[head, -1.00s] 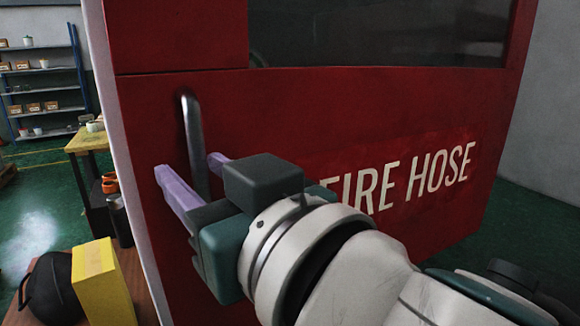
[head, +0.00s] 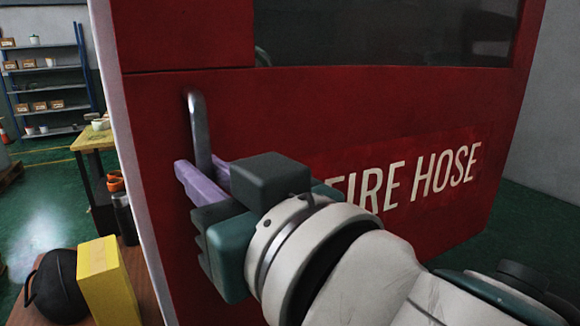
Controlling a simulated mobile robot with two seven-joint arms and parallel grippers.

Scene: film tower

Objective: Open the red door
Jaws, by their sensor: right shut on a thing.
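The red door (head: 290,110) fills the middle of the head view. It carries the white words FIRE HOSE and a dark window at the top, and it looks closed. A grey metal bar handle (head: 198,125) stands upright near its left edge. My right gripper (head: 203,180) has its purple fingers shut on the lower part of the handle. The handle's lower end is hidden behind the fingers and gripper body. My left gripper is not in view.
A yellow box (head: 105,280) and a black round object (head: 60,285) sit at the lower left beside the cabinet. A wooden table (head: 92,140) and a shelf unit (head: 45,85) stand farther back. Green floor (head: 45,215) shows between them.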

